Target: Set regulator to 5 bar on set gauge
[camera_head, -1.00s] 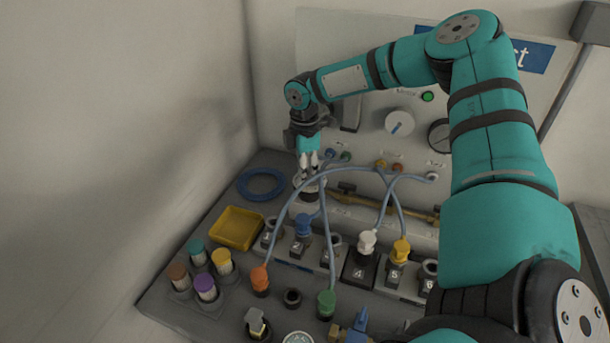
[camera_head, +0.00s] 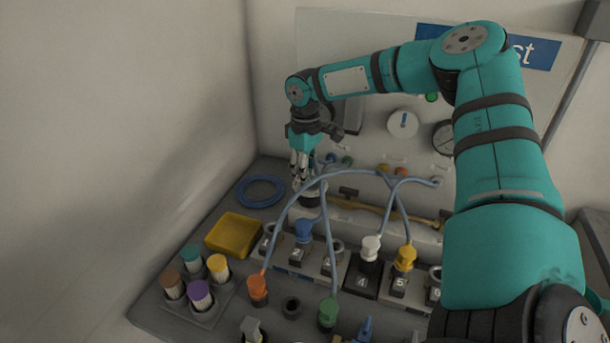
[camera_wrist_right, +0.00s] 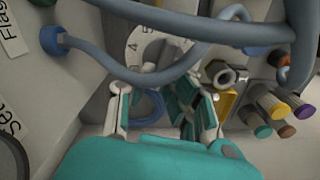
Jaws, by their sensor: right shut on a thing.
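A round pale dial with dark marks (camera_wrist_right: 155,45) shows just past my fingers in the right wrist view, partly covered by hoses. In the head view a round dark-and-pale knob (camera_head: 310,197) stands at the foot of the panel, under my right gripper (camera_head: 298,182). The right fingers (camera_wrist_right: 162,100) are spread around something at this knob; the contact is hard to see. A label starting "Set" (camera_wrist_right: 8,116) and a dark gauge rim (camera_wrist_right: 14,160) show at the wrist view's left. A panel gauge (camera_head: 444,138) is partly behind my arm; its reading is illegible. My left gripper is out of view.
Blue-grey hoses (camera_head: 328,235) arch close to the gripper. A yellow tray (camera_head: 233,234), a blue ring (camera_head: 260,190) and several coloured-cap cylinders (camera_head: 200,295) stand at left. Numbered blocks (camera_head: 362,282) line the bench.

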